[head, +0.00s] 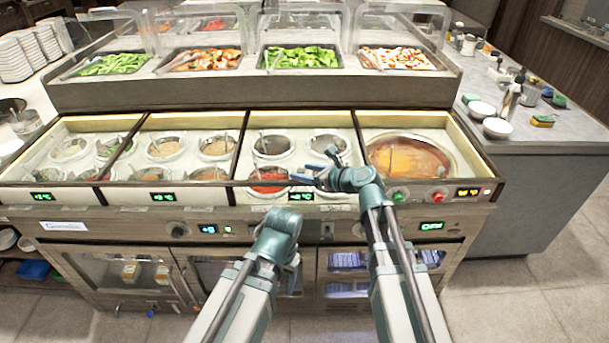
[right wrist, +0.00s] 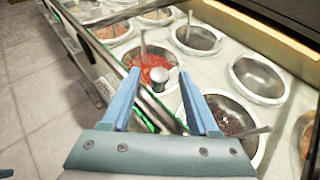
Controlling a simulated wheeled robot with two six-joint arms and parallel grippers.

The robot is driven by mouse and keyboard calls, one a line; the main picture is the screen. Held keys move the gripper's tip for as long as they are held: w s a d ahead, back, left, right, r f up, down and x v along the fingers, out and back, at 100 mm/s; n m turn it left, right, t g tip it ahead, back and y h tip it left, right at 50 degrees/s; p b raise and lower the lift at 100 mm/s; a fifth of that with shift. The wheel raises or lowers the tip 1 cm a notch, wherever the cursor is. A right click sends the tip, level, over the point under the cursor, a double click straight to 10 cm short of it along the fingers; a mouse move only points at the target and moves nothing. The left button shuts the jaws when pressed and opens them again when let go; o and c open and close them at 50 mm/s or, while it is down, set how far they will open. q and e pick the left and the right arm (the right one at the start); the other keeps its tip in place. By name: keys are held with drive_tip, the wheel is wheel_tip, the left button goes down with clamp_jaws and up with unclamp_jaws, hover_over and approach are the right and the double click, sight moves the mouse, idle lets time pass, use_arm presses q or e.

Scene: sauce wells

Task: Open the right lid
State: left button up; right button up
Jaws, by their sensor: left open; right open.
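The counter has a row of framed sauce compartments. In the compartment right of centre, a small round metal knob (right wrist: 163,77) stands near the front edge beside the red sauce well (head: 268,181). It may belong to a clear lid; I cannot make out the lid's pane or outline. My right gripper (head: 318,172) is over the front of this compartment, fingers pointing left. In the right wrist view its open fingers (right wrist: 160,88) appear on either side of the knob, with no clear contact. My left gripper (head: 290,264) is low in front of the counter, its fingers mostly hidden by its arm.
Ladles stand in several wells. A large orange soup well (head: 410,158) is at the right. Raised food trays (head: 300,58) line the back. Small bowls (head: 497,128) stand on the right side counter. The floor (head: 540,270) at the right is clear.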

drive_tip(key=shift+w+a, duration=0.1)
clamp_jaws()
idle(0.3)
idle(1.2)
